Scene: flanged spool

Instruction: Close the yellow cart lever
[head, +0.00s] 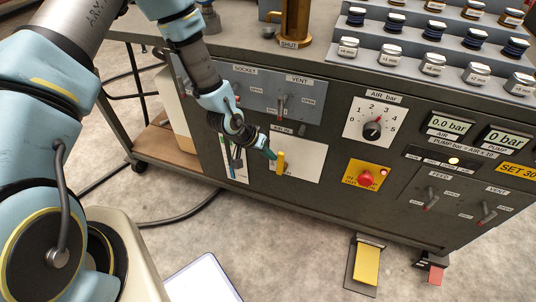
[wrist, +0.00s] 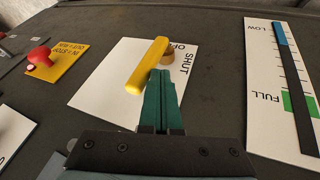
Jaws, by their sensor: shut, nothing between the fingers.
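The yellow lever (head: 281,162) is on a white plate (head: 308,160) on the cart's front panel, under an "AIR IN" label. It looks roughly upright in the head view. In the wrist view the yellow lever (wrist: 146,70) runs diagonally, with a brass pivot (wrist: 168,57) near its upper end. "SHUT" and a partly hidden "OP..." are printed beside the pivot. My gripper (head: 271,154) has dark green fingers, closed together and empty, just left of the lever. In the wrist view my gripper (wrist: 160,76) ends right beside the lever; I cannot tell whether they touch.
A red stop button (head: 366,179) on a yellow plate is right of the lever; a level gauge (wrist: 294,85) is on its other side. Socket and vent levers (head: 283,104) are above. A yellow pedal (head: 366,265) is on the floor.

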